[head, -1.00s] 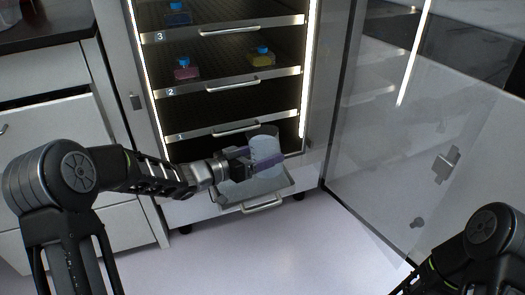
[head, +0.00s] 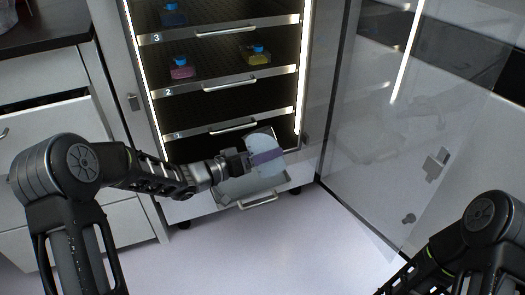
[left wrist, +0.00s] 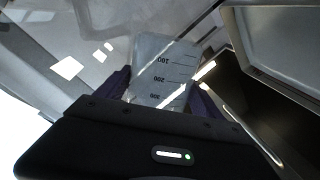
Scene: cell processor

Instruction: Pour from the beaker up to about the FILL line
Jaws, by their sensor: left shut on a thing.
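My left gripper (head: 266,157) is shut on a clear, pale beaker (head: 262,140), with its purple fingers across the beaker's sides. The beaker leans to the left in the head view, above a pulled-out tray (head: 230,198) at the bottom of the cabinet. In the left wrist view the beaker (left wrist: 160,62) shows between the fingers, with printed marks 100, 200 and 300. I cannot make out a liquid level or a FILL line. My right gripper is out of view.
The lit cabinet has numbered shelves with handles (head: 229,86). A pink flask (head: 181,71) and a yellow flask (head: 256,57) stand on shelf 2, a blue flask (head: 172,17) on shelf 3. A glass door (head: 365,160) stands open at right. The floor in front is clear.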

